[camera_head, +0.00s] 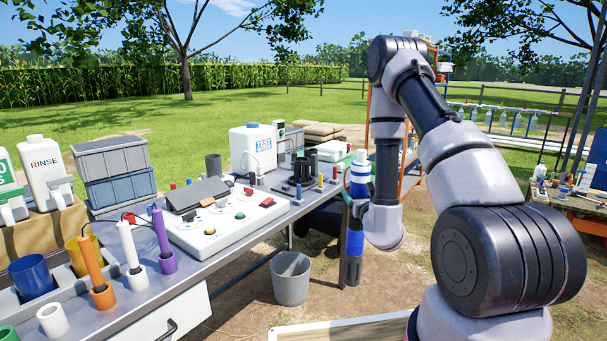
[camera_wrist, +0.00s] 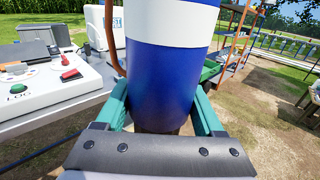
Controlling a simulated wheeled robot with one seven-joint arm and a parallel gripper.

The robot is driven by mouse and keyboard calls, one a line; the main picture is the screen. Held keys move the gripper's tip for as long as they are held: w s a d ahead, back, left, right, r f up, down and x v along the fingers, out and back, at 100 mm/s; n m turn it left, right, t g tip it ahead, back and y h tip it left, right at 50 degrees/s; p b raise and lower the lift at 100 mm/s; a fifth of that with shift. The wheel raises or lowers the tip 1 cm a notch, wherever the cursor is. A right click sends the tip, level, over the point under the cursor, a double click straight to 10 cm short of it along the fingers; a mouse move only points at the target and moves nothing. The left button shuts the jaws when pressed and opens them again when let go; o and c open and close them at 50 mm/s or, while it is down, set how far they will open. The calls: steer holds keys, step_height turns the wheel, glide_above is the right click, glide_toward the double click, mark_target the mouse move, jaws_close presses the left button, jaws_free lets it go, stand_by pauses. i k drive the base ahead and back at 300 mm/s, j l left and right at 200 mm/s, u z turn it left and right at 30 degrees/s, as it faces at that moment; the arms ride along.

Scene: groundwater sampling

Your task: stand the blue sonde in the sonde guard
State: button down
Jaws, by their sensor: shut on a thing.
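The blue sonde is a thick upright cylinder with a white band. In the wrist view the sonde (camera_wrist: 160,75) fills the middle, between the teal fingers of my gripper (camera_wrist: 162,100), which is shut on it. In the head view the sonde (camera_head: 355,243) hangs upright in front of the table's right end, off the ground. My wrist is just right of it, and the fingers cannot be made out there. I cannot tell for sure which thing is the sonde guard. An open blue cup (camera_head: 32,277) stands in a grey rack at the left.
Orange (camera_head: 91,264), white (camera_head: 128,247) and purple (camera_head: 161,233) probes stand in small holders on the metal bench. A control panel (camera_head: 215,228) and black fixture (camera_head: 298,184) are farther along. A grey bucket (camera_head: 291,278) stands on the ground below. Bare ground lies right of the bench.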

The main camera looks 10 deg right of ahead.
mark_target(302, 180)
steer(key=i+l, duration=0.3)
steer(key=i, duration=0.15)
steer(key=i+l+z, duration=0.15)
steer(key=i+l, duration=0.15)
steer(key=i, duration=0.15)
steer(key=i+l, duration=0.25)
steer(key=i, duration=0.2)
steer(key=l+z, duration=0.05)
